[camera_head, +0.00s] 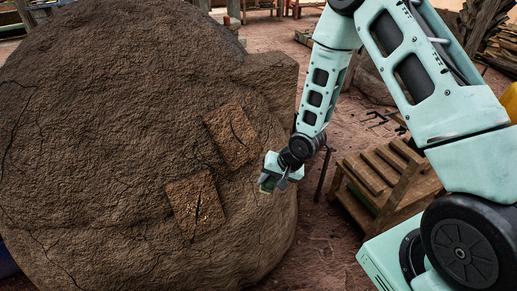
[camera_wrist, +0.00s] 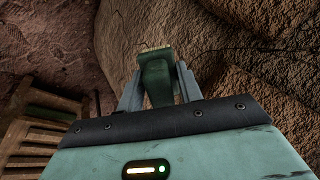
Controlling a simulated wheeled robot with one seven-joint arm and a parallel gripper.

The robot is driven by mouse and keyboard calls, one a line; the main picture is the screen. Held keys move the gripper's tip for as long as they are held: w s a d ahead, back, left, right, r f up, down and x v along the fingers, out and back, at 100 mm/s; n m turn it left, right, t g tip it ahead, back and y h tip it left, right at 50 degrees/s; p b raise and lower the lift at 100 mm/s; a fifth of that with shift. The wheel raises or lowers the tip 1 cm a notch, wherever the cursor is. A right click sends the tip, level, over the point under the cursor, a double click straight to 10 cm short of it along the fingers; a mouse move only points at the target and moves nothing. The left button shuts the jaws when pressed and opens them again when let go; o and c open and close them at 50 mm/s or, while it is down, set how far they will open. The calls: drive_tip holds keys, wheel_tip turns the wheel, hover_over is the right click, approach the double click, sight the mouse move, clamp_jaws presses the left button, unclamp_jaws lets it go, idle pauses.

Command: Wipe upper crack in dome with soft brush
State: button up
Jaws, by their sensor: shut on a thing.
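The mud dome (camera_head: 110,120) fills the left of the head view. Two lighter square patches lie on its right side. The upper patch (camera_head: 222,145) has a dark curved upper crack (camera_head: 240,133); the lower patch (camera_head: 180,200) has a jagged lower crack (camera_head: 198,208). My gripper (camera_head: 271,181) is to the right of both patches, close to the dome's side; contact cannot be told. In the wrist view my gripper (camera_wrist: 157,88) is shut on the soft brush (camera_wrist: 155,80), a dark green handle with a thin tan edge at its far end.
A slatted wooden stand (camera_head: 385,180) is to the right of my gripper; it also shows at the left of the wrist view (camera_wrist: 30,140). Thin dark tools (camera_head: 378,118) lie on the reddish ground behind it. Bare ground (camera_head: 320,240) lies between dome and stand.

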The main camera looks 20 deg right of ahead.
sight(235, 153)
drive_tip(key=w+a+r+m+t+b, duration=0.1)
drive_tip(key=w+a+r+m+t, duration=0.15)
drive_tip(key=r, duration=0.35)
drive_tip(key=w+a+r+m+t, duration=0.1)
drive_tip(key=r+t, duration=0.2)
drive_tip(key=r, duration=0.3)
drive_tip(key=b+x, duration=0.3)
drive_tip(key=x, duration=0.3)
drive_tip(key=shift+g+b+x, duration=0.25)
drive_tip(key=shift+b+x, duration=0.35)
drive_tip(key=shift+x, duration=0.4)
drive_tip(key=shift+s+d, duration=0.1)
drive_tip(key=shift+w+d+p, duration=0.25)
drive_tip(key=shift+d, duration=0.35)
drive_tip(key=shift+w+d+p, duration=0.25)
drive_tip(key=shift+d, duration=0.35)
drive_tip(key=shift+w+d, duration=0.25)
drive_tip(key=shift+d, duration=0.35)
drive_tip(key=shift+w, duration=0.1)
drive_tip(key=shift+y, duration=0.3)
drive_tip(key=shift+s+a+f, duration=0.1)
drive_tip(key=shift+s+a, duration=0.15)
drive_tip(key=shift+a, duration=0.4)
drive_tip(key=shift+s+a, duration=0.3)
drive_tip(key=shift+a, duration=0.4)
drive_tip(key=shift+s+a+f, duration=0.1)
drive_tip(key=shift+s+a, duration=0.15)
drive_tip(key=shift+a, duration=0.4)
